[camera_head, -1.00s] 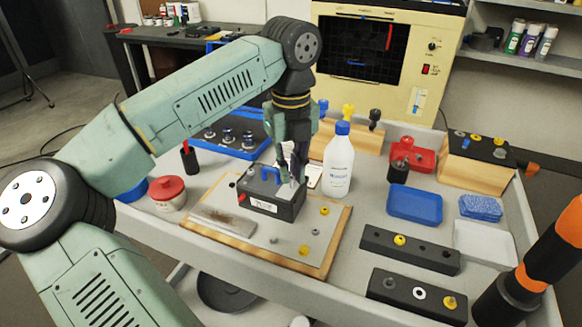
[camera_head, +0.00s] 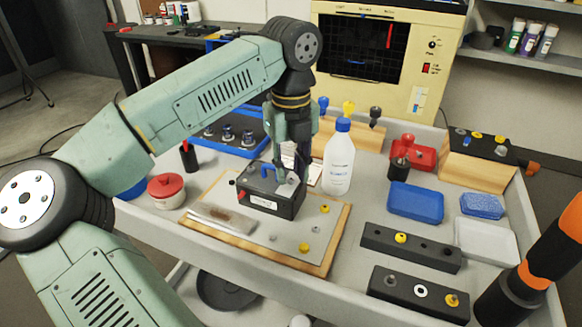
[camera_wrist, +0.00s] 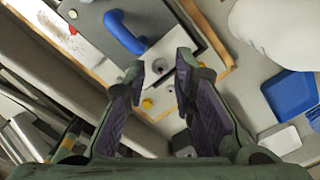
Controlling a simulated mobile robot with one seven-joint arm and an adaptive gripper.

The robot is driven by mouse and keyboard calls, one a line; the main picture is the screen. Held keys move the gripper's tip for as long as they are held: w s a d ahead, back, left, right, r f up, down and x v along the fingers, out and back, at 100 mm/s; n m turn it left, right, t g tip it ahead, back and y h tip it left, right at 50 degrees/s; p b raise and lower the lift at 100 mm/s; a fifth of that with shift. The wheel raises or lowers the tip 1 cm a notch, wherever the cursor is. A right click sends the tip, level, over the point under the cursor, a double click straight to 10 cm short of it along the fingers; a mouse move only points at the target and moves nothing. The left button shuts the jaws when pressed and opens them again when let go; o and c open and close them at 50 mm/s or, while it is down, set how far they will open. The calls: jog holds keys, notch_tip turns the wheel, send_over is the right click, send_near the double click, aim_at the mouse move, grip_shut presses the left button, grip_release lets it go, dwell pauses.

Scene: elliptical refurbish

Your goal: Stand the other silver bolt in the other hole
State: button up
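A black box (camera_head: 270,204) with a blue handle (camera_head: 268,172) stands on a wood-edged board (camera_head: 235,247). My gripper (camera_head: 291,172) is over the right part of its top. In the wrist view my gripper (camera_wrist: 162,68) has its fingers wide apart, with nothing held between them. A small grey round piece (camera_wrist: 158,66) shows between the fingertips, on or at the box top; I cannot tell whether it is a bolt or a hole. Small silver pieces lie on the board in front of the box (camera_head: 273,238) and to its right (camera_head: 316,231). I cannot make out the holes.
A white bottle (camera_head: 339,163) stands close to the right of my gripper. Yellow pieces (camera_head: 304,247) lie on the board. Two black blocks with fittings, the rear (camera_head: 425,254) and the front (camera_head: 435,309), and a blue tray (camera_head: 415,205) are at right. A red-lidded jar (camera_head: 166,187) is at left.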

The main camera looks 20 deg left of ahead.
jog(key=shift+o, duration=0.8)
notch_tip(320, 180, up, 12)
